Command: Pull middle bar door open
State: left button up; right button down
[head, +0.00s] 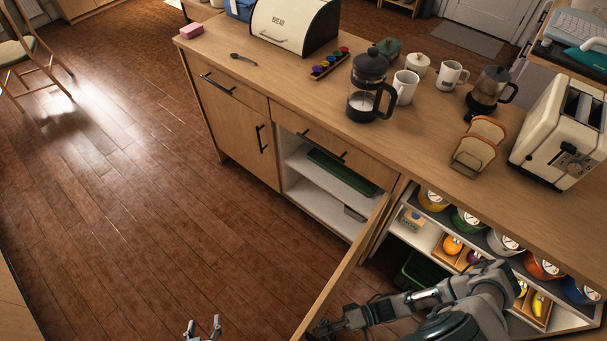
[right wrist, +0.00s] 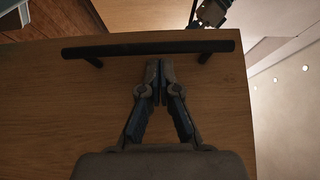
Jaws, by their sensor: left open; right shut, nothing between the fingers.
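The middle bar door (head: 345,270) stands swung out from its cabinet (head: 330,205), seen nearly edge-on in the head view. Its wooden face (right wrist: 60,110) fills much of the right wrist view, with a dark bar handle (right wrist: 150,47) across it. My right gripper (head: 318,330) is at the door's outer end at the bottom of the head view. In the right wrist view its fingertips (right wrist: 160,68) are together just below the handle, with nothing between them; whether they touch the door I cannot tell. My left gripper (head: 204,326) is open and empty over the floor, left of the door.
The cabinet shows white shelves and a green tray (head: 340,172). A closed drawer (head: 325,150) is above it and a closed door (head: 240,130) to its left. Right of it are open shelves with several bowls (head: 467,220). The counter holds a French press (head: 369,85).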

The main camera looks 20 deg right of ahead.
jog(key=s+d, duration=0.1)
jog(key=d, duration=1)
jog(key=shift+s+d, duration=0.15)
jog(key=shift+s, duration=0.2)
